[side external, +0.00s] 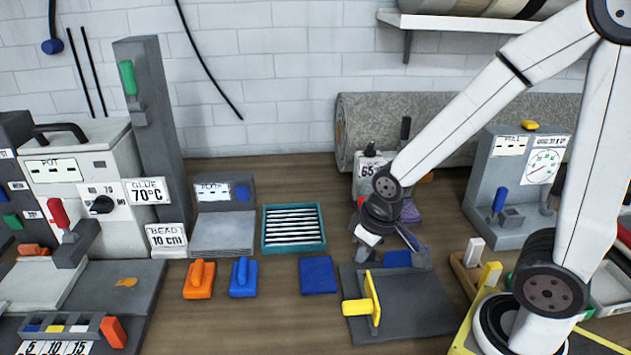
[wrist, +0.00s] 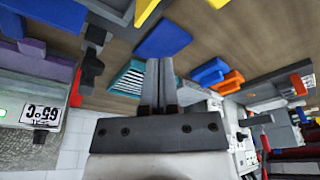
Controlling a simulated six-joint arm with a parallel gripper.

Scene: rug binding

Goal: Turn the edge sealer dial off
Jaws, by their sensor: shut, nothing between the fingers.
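A light grey heated unit with a 65°C card (side external: 367,169) stands at the back, partly behind my arm; I take it to be the edge sealer, though no name is readable. It also shows upside down at the left of the wrist view (wrist: 20,92), with a small green light. A black part (wrist: 90,68) and a red piece (wrist: 75,92) stick out beside it. I cannot make out a dial or its setting. My gripper (side external: 362,253) is in front of this unit, low over the bench. In the wrist view its fingers (wrist: 159,70) are shut and empty.
A dark plate with a yellow-handled tool (side external: 375,300) lies just in front. A blue pad (side external: 318,275), a teal tray (side external: 294,228) and orange and blue handled blocks (side external: 199,280) are to the left. A gauge unit (side external: 515,185) stands right; the glue pot (side external: 88,165) stands left.

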